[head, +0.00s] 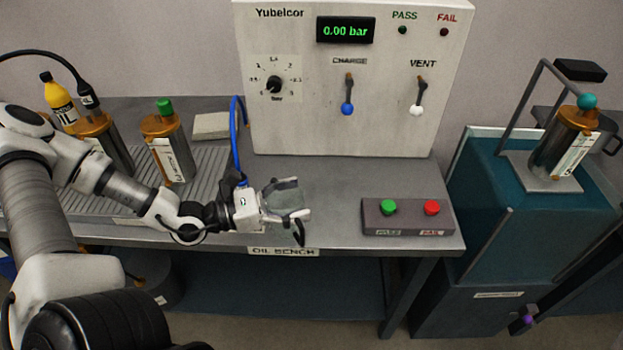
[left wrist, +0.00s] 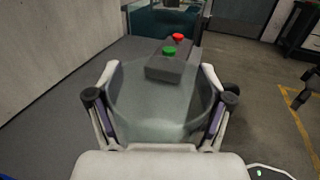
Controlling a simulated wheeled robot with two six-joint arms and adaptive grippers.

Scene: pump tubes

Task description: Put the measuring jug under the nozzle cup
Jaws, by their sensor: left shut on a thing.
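The measuring jug looks like a clear, see-through vessel. It fills the middle of the left wrist view (left wrist: 160,105), between my gripper fingers. In the head view it shows faintly at the front of the bench (head: 281,232). My left gripper (head: 287,205) is shut on the jug, one finger on each side, and holds it near the bench's front edge. I cannot pick out the nozzle cup with certainty. A metal canister (head: 567,145) with a brass top and teal ball stands on the teal cabinet at the right.
A button box (head: 408,216) with green and red buttons sits right of my left gripper. The gauge panel (head: 350,120) stands behind. Two brass-topped canisters (head: 168,150) (head: 104,140) and a yellow bottle (head: 60,100) are at the left. A gap separates bench and teal cabinet (head: 500,215).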

